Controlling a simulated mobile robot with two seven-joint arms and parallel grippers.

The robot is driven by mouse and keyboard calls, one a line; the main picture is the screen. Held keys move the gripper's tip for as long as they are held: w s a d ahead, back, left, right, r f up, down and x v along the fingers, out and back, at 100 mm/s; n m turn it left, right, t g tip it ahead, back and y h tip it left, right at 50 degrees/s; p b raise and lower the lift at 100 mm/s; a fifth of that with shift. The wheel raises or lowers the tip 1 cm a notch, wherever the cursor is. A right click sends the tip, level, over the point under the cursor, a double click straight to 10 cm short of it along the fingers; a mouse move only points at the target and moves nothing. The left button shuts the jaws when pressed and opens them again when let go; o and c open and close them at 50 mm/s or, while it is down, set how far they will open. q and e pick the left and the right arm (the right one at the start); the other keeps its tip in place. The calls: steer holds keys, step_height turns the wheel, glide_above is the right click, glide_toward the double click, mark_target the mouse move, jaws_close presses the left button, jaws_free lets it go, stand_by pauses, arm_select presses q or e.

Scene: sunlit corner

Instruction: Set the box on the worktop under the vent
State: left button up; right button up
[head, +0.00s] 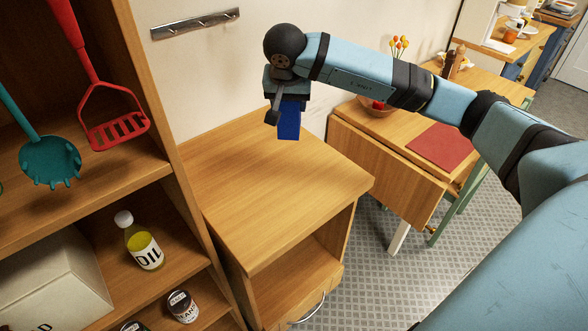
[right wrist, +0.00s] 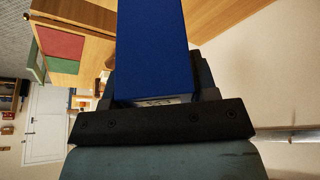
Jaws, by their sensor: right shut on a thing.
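My right gripper (head: 287,100) hangs from the arm that comes in from the right. It is shut on a blue box (head: 289,124), which points down over the back part of the wooden worktop (head: 262,190). The box seems to be above the surface, but the exact gap is hard to tell. In the right wrist view the blue box (right wrist: 152,45) stands out from between the dark fingers of the gripper (right wrist: 158,85), with a small printed label near its end. The worktop is bare. No vent shows in either view. My left gripper is out of view.
A tall shelf with an oil bottle (head: 142,243), a jar (head: 183,306) and hanging utensils borders the worktop on the left. A metal rail (head: 195,24) is on the wall behind. A drop-leaf table (head: 385,170) with a red mat (head: 440,150) stands to the right.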

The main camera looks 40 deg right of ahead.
steer(key=shift+f+p, duration=1.05)
steer(key=shift+f, duration=7.8)
steer(key=shift+f, duration=0.2)
steer(key=o, duration=1)
